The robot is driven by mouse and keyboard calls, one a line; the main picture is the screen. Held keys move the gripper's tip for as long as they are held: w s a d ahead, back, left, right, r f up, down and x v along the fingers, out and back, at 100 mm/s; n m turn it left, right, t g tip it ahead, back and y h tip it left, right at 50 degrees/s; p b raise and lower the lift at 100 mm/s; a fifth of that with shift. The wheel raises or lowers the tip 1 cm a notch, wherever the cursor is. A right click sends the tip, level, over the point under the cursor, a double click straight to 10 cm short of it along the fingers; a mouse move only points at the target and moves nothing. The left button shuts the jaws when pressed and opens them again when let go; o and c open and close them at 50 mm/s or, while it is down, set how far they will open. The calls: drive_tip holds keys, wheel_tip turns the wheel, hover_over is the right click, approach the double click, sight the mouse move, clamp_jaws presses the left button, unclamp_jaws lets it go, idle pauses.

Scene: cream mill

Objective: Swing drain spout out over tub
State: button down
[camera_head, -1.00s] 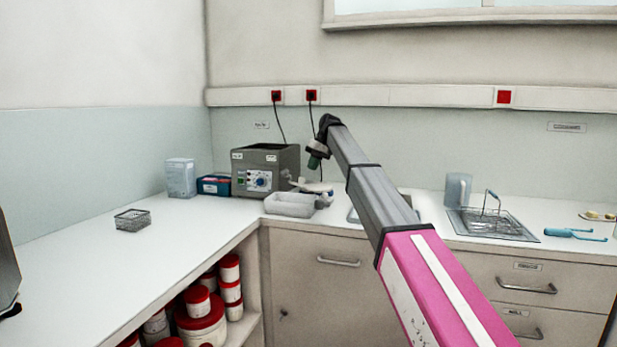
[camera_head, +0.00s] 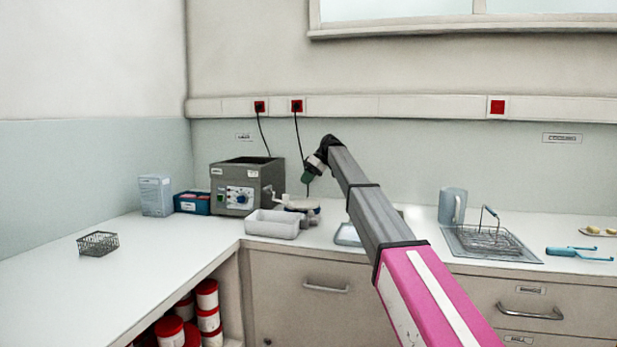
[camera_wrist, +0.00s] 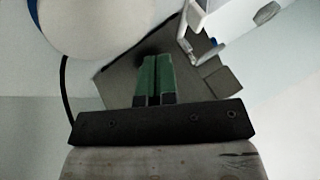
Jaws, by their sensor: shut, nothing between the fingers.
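The grey bath-like machine (camera_head: 240,200) with a dial stands in the back corner of the counter. A pale fitting on its right side (camera_head: 277,197), apparently the drain spout, is small and partly unclear. The white tub (camera_head: 272,225) sits on the counter in front of the machine's right side. My gripper (camera_head: 306,179) is above and right of the tub, apart from the fitting. In the wrist view its green fingers (camera_wrist: 154,80) are together and empty.
A device with a pale round top (camera_head: 303,206) stands right of the tub, below my gripper. Black cables (camera_head: 300,145) hang behind. A jug (camera_head: 452,206) and a tray with a wire basket (camera_head: 490,240) are farther right. The left counter is mostly clear around a small basket (camera_head: 98,243).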

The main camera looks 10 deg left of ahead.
sight(284, 199)
drive_tip(key=x, duration=0.5)
drive_tip(key=s, duration=0.1)
drive_tip(key=s+a, duration=0.1)
drive_tip(key=s, duration=0.1)
drive_tip(key=shift+a+f, duration=0.25)
drive_tip(key=shift+f, duration=0.05)
drive_tip(key=shift+s+a, duration=0.25)
drive_tip(key=shift+s, duration=0.15)
drive_tip(key=shift+s, duration=0.1)
